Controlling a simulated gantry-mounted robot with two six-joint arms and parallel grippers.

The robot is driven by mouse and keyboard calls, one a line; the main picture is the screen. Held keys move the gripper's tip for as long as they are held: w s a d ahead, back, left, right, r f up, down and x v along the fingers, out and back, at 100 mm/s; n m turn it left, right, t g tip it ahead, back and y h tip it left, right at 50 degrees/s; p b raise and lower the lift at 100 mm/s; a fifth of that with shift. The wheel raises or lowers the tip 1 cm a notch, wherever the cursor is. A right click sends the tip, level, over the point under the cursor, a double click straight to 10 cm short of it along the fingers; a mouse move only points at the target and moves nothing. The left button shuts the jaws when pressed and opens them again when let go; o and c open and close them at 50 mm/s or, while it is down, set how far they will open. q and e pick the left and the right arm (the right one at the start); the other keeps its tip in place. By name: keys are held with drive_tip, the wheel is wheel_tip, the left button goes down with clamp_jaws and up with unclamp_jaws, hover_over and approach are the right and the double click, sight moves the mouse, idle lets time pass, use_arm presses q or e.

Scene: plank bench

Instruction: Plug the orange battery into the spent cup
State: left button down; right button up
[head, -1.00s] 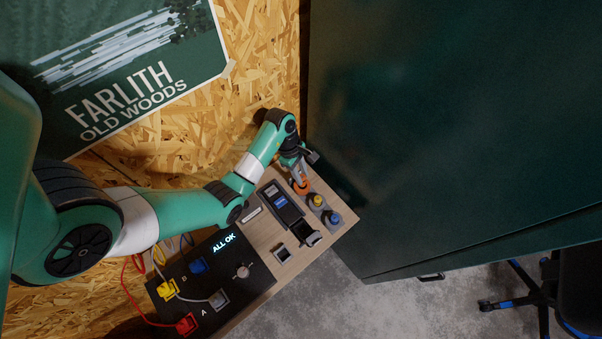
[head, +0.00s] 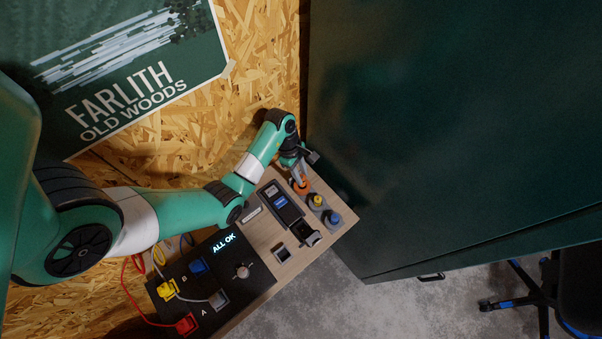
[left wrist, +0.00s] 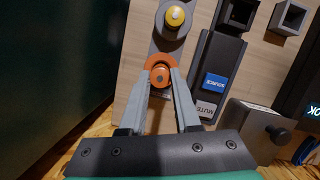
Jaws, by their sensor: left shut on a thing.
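The orange battery (head: 301,187) stands at the far end of a row of batteries on the bench. In the left wrist view its round orange top (left wrist: 160,76) sits between the two fingertips, with an orange rim behind it. My left gripper (head: 299,178) is shut on it from above; it also shows in the left wrist view (left wrist: 160,88). Whether the battery's base still rests in its holder is hidden. A square empty cup (head: 282,253) stands near the front edge; it shows in the left wrist view too (left wrist: 288,18). No label naming the spent cup is readable.
A yellow-topped battery (head: 317,200) and a blue-topped one (head: 333,218) stand close beside the gripper. A dark device (head: 281,203) labelled "SOURCE" lies alongside. A black panel (head: 235,278) with coloured plugs and cables is at left. A dark green cabinet (head: 440,130) rises at right.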

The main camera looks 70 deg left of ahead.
use_arm(q)
drive_tip(key=shift+f+b, duration=1.65)
drive_tip(key=shift+f, duration=0.05)
drive_tip(key=c, duration=0.5)
unclamp_jaws()
drive_tip(key=shift+r, duration=0.1)
drive_tip(key=shift+c, duration=0.2)
drive_tip(key=p+v, duration=0.2)
drive_tip(key=v, duration=0.3)
drive_tip(key=shift+a+r, duration=0.1)
drive_tip(key=shift+r, duration=0.3)
drive_tip(key=p+v, duration=0.5)
drive_tip(key=shift+s+r, duration=0.15)
drive_tip(key=shift+r, duration=0.25)
